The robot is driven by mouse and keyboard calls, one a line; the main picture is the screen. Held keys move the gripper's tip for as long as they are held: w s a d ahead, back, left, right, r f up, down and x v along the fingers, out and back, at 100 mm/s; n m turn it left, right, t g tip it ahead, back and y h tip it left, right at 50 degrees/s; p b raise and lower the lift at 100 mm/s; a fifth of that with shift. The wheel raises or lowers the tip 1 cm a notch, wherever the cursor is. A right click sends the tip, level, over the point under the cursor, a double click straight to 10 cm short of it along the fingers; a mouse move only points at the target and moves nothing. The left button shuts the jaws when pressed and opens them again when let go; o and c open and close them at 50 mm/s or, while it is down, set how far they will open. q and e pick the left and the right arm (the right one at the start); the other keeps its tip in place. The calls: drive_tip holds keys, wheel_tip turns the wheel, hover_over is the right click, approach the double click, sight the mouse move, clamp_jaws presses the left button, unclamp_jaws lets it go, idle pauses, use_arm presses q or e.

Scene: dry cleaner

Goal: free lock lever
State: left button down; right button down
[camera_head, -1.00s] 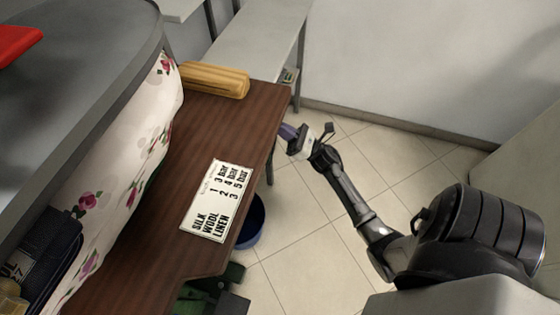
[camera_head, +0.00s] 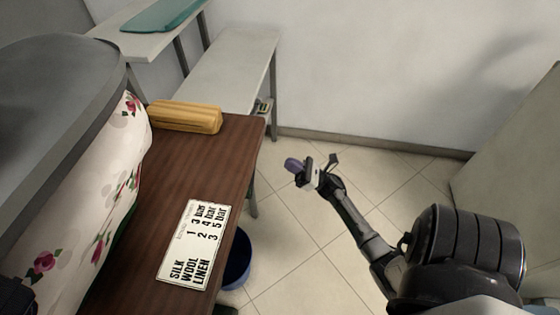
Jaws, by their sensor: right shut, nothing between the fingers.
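No lock lever can be made out in this view. The press has a grey top plate (camera_head: 60,75) over a padded floral cover (camera_head: 85,200), at the left above the brown wooden table (camera_head: 175,225). My right gripper (camera_head: 303,171) is shut and empty over the tiled floor, to the right of the table edge and apart from it. A small purple piece shows at its tip; I cannot tell what it is. My left gripper is not in view.
A yellow wooden block (camera_head: 185,117) and a white pressure card (camera_head: 190,245) lie on the table. A blue bucket (camera_head: 237,262) stands on the floor beside it. A grey bench (camera_head: 230,70) and a teal-topped board (camera_head: 160,14) are behind. Floor around my right arm is clear.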

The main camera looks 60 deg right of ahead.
drive_tip(key=shift+s+d+f, duration=0.25)
drive_tip(key=shift+s+d, duration=0.25)
drive_tip(key=shift+d, duration=0.05)
idle(0.4)
